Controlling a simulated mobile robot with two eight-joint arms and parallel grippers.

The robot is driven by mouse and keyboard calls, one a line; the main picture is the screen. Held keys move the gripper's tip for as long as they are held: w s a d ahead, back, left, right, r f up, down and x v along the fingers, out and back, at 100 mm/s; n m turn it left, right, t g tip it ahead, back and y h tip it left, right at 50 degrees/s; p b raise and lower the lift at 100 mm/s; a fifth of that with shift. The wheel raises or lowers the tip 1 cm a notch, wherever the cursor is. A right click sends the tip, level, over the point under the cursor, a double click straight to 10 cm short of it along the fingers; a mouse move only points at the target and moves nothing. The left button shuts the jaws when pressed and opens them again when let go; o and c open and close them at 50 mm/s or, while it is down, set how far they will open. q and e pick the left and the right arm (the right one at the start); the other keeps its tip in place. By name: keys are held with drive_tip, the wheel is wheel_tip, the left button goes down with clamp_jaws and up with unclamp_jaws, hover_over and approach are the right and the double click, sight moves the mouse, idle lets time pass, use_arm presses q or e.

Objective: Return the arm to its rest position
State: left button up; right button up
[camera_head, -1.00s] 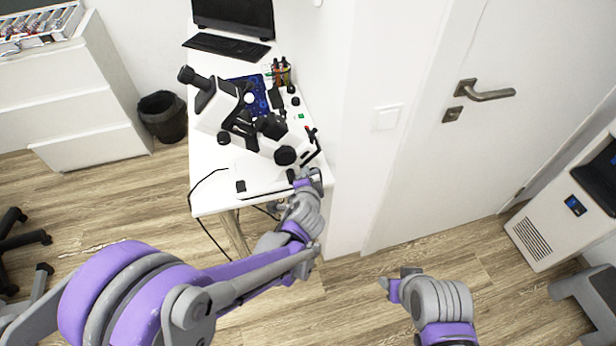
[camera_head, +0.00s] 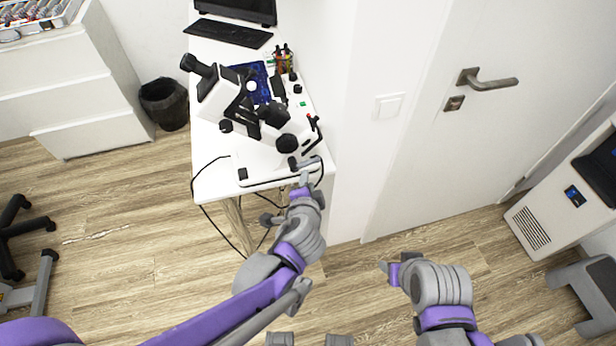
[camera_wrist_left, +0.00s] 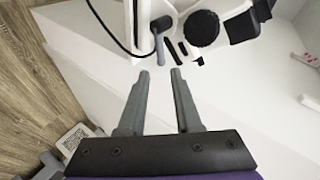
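My left arm comes in from the lower left of the head view. Its gripper (camera_head: 303,184) is at the front edge of the white desk (camera_head: 212,178), just in front of the microscope (camera_head: 262,122). In the left wrist view the two fingers of the left gripper (camera_wrist_left: 160,76) stand apart with nothing between them. The microscope's base and black knobs (camera_wrist_left: 203,28) lie just beyond the fingertips. My right gripper (camera_head: 390,271) is at the lower right of the head view, over open floor. Its fingers are too small and foreshortened to tell their opening.
A white wall with a light switch (camera_head: 389,107) and a door (camera_head: 455,160) stand right of the desk. A black bin (camera_head: 165,103) and white drawers (camera_head: 62,95) are at the left. A black cable (camera_head: 202,180) hangs off the desk. Wooden floor lies open in front.

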use_arm(q)
drive_tip(key=shift+a, duration=0.1)
idle(0.4)
drive_tip(key=s+a+r+n+g+y+p, duration=0.25)
drive_tip(key=s+a+n, duration=0.35)
drive_tip(key=a, duration=0.5)
drive_tip(key=s+a+n+g+h+p, duration=0.1)
drive_tip(key=s+a+n+g+h, duration=0.1)
drive_tip(key=s+a+n+g, duration=0.2)
drive_tip(key=s+n, duration=0.3)
drive_tip(key=s, duration=0.5)
drive_tip(key=shift+n, duration=0.4)
